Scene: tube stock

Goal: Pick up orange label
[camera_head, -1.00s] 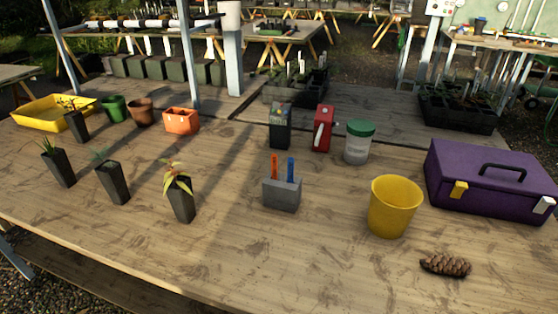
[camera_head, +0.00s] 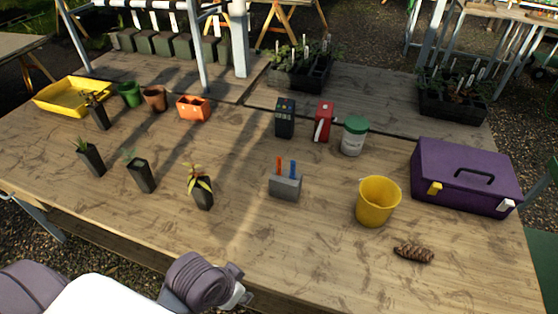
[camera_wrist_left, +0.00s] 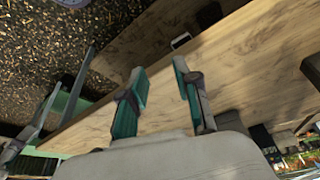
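The orange label (camera_head: 279,167) stands upright in a small grey block holder (camera_head: 285,189) near the middle of the table. A blue label (camera_head: 293,168) stands beside it on the right in the same holder. My left gripper (camera_wrist_left: 160,75) shows in the left wrist view, with its two teal-padded fingers apart and nothing between them. The table edge and the gravel floor lie beyond the fingers. In the head view only grey and white parts of my arm show at the lower left, well short of the holder. My right gripper is in neither current view.
A potted yellow-leaved plant (camera_head: 200,186) stands left of the holder. A yellow bucket (camera_head: 377,203), pine cone (camera_head: 414,254) and purple toolbox (camera_head: 466,178) are to the right. Behind are a dark box (camera_head: 285,120), red packet (camera_head: 323,122) and green-lidded jar (camera_head: 354,137). Table in front of the holder is clear.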

